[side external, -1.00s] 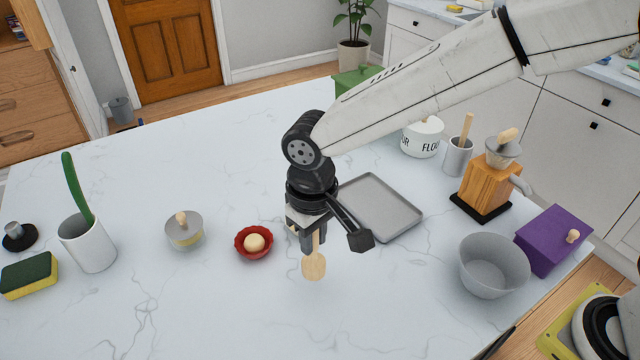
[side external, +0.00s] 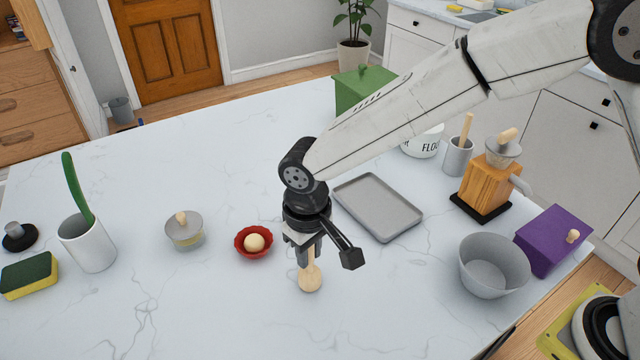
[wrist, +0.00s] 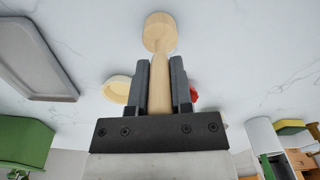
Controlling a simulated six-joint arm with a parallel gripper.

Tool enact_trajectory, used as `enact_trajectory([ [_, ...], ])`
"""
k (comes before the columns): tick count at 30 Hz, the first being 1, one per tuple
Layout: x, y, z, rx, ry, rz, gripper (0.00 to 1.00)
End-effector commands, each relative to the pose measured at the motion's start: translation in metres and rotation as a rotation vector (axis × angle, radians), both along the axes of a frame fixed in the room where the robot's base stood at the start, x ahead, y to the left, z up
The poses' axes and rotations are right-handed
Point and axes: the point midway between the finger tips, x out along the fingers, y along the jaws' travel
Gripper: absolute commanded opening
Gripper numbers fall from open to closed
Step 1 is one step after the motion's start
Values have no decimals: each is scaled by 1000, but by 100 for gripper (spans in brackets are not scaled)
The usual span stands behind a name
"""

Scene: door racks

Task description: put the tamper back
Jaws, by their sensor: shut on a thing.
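My gripper (side external: 309,258) is shut on a wooden tool (side external: 311,279) with a thin handle and a wider round head; it looks like the tamper. The tool points down over the bare counter, right of the red bowl (side external: 254,241). I cannot tell whether its head touches the counter. In the wrist view the handle sits between the two dark fingers (wrist: 160,85), and the pale head (wrist: 159,31) sticks out beyond them. The top of the handle is hidden by the gripper.
A grey tray (side external: 377,207) lies behind right. A grey bowl (side external: 493,265), purple box (side external: 553,240), wooden grinder (side external: 487,185) and cup with a stick (side external: 458,157) stand right. The front counter is clear.

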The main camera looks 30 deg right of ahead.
Motion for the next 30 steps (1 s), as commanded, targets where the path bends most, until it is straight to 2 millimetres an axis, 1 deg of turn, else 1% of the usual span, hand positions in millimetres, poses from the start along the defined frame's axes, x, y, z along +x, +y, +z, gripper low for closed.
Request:
enact_trajectory([
  [6, 0, 0, -3, 0, 0, 0, 0],
  [7, 0, 0, -3, 0, 1, 0, 30],
  [8, 0, 0, -3, 0, 1, 0, 39],
  [9, 0, 0, -3, 0, 1, 0, 52],
  [10, 0, 0, -3, 0, 0, 0, 61],
  [23, 0, 0, 0, 0, -1, 0, 62],
  [26, 0, 0, 5, 2, -3, 0, 62],
  [30, 1, 0, 19, 2, -3, 0, 62],
])
